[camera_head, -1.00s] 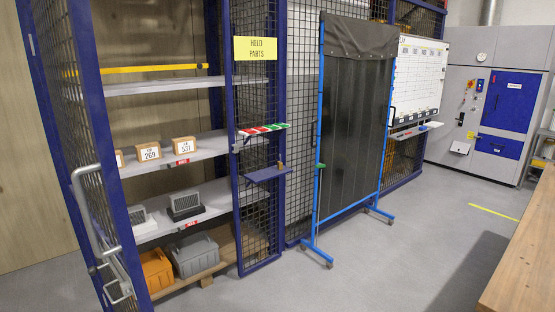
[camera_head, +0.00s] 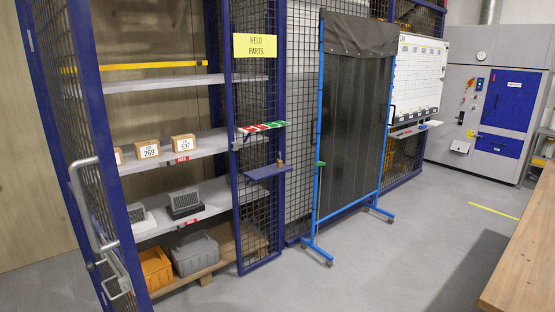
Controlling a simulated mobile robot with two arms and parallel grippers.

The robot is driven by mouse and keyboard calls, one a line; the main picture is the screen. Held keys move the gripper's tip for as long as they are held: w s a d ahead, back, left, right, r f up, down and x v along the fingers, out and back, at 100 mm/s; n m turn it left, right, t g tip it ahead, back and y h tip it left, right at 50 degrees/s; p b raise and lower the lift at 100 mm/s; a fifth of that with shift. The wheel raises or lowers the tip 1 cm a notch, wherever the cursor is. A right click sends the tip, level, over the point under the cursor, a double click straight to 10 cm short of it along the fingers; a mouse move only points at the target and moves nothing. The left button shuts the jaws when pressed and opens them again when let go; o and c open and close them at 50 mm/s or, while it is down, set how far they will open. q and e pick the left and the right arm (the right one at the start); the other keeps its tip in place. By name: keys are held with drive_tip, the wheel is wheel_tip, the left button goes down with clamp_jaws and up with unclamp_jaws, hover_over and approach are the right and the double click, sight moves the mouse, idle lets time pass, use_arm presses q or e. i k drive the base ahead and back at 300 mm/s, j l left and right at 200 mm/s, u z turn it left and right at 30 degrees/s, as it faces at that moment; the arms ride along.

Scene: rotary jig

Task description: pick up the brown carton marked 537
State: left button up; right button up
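The brown carton marked 537 (camera_head: 183,147) sits on the middle shelf (camera_head: 206,146) of the blue-framed mesh cage, with its white label facing out. A similar brown carton marked 269 (camera_head: 147,149) stands to its left, apart from it. Part of another small carton (camera_head: 118,156) shows further left, partly hidden by the cage post. Neither of my grippers is in view.
The cage front is open, with a door handle (camera_head: 87,205) at left. Below are grey boxes (camera_head: 184,200), an orange bin (camera_head: 156,268) and a grey bin (camera_head: 195,253). A dark screen (camera_head: 353,120) and wooden bench (camera_head: 525,255) stand right; the floor between is clear.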

sight(183, 143)
drive_tip(key=u, duration=0.45)
drive_tip(key=i+l+u, duration=0.8)
drive_tip(key=l, duration=0.3)
drive_tip(key=i+l, duration=0.55)
drive_tip(key=l, duration=0.2)
